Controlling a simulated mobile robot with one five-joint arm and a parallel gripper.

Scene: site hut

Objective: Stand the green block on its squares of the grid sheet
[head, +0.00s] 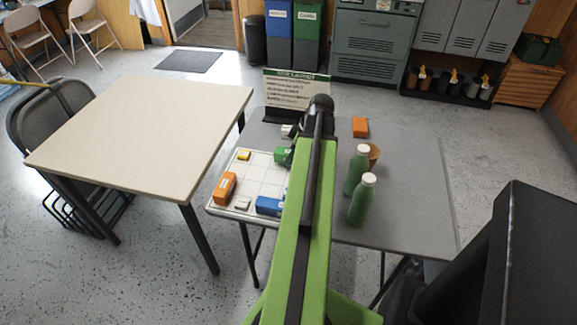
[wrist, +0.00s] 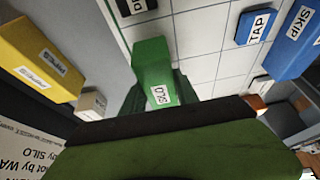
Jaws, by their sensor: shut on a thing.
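The green block (head: 283,156) is at the far right part of the white grid sheet (head: 265,171), partly hidden by my arm. In the wrist view the green block (wrist: 153,68) has a white label reading SILO, and my gripper (wrist: 150,92) is shut on it, a dark green finger on each side. The grid sheet (wrist: 202,65) shows behind and beside the block. I cannot tell whether the block touches the sheet. In the head view my gripper (head: 291,150) is mostly hidden by my arm.
A lettered sign (head: 296,90) stands at the back edge.

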